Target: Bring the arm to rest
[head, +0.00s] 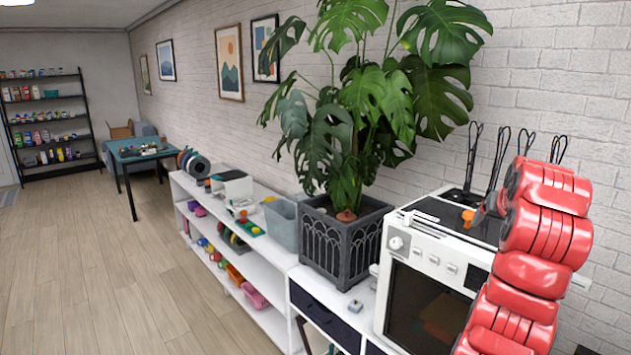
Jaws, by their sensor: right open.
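My right arm, in red segments, rises at the right of the head view, in front of the white oven-like machine (425,258). My right gripper (481,211) shows only as a small grey part at the arm's left side, over the machine's dark top. It is open, and the arm hides much of it. A small orange piece (468,216) shows just left of the gripper; I cannot tell whether they touch. My left gripper is not in view.
A small grey item (355,306) lies before the pot. A teal table (140,152) stands farther back. The wooden floor (110,270) at left is clear.

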